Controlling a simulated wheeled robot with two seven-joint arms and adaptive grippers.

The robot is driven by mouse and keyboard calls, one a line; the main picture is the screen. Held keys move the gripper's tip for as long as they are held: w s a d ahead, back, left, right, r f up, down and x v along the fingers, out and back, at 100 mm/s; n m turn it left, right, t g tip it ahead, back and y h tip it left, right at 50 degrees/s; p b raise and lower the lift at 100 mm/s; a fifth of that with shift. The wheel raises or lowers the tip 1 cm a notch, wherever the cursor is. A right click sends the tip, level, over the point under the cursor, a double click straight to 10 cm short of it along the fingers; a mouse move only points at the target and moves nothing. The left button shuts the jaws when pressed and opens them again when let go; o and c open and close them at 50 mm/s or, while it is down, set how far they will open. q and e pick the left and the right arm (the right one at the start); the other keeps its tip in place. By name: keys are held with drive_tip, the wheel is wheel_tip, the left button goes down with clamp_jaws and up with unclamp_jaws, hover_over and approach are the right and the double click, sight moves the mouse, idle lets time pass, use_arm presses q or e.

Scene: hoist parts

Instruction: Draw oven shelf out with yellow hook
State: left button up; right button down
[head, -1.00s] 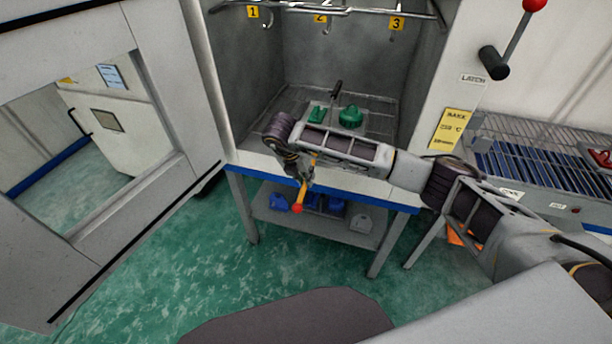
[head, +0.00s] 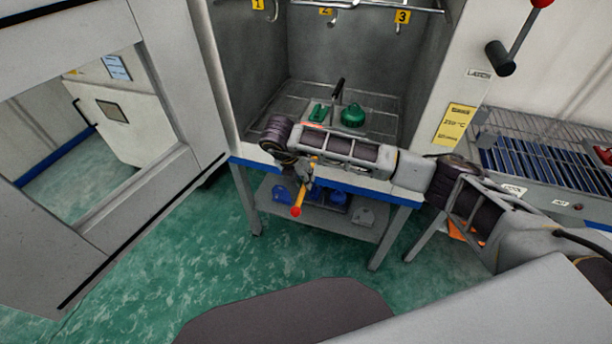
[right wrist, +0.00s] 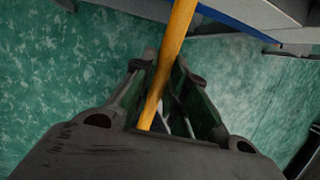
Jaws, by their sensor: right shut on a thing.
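My right gripper (head: 304,178) is shut on the yellow hook (head: 300,196), in front of the oven's front edge. The hook's red end (head: 296,211) points down toward the floor. In the right wrist view the hook's yellow shaft (right wrist: 172,60) runs between the fingers of the gripper (right wrist: 165,85). The hook's working end is hard to make out. The oven shelf (head: 375,120), a wire rack, lies inside the open oven. Green parts (head: 352,116) and a dark upright handle rest on it. My right forearm hides the shelf's front. My left gripper does not show.
The oven door (head: 185,110) stands open at the left. Hooks numbered 1 to 3 hang at the oven's top. Blue parts (head: 335,196) lie on the lower shelf of the stand. A roller table (head: 550,155) is at the right.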

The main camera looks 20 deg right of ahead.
sight(299, 202)
drive_tip(key=shift+s+a, duration=0.45)
drive_tip(key=shift+s, duration=0.15)
drive_tip(key=shift+s+a, duration=0.5)
drive_tip(key=shift+s, duration=0.25)
drive_tip(key=shift+s+a, duration=0.2)
drive_tip(key=shift+s, duration=0.05)
drive_tip(key=shift+s+a+p, duration=0.4)
drive_tip(key=shift+s+a, duration=0.25)
drive_tip(key=shift+s, duration=0.35)
drive_tip(key=shift+s+a, duration=0.35)
drive_tip(key=shift+s, duration=0.15)
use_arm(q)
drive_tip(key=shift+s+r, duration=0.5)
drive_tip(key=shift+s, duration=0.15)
use_arm(e)
drive_tip(key=shift+s, duration=0.1)
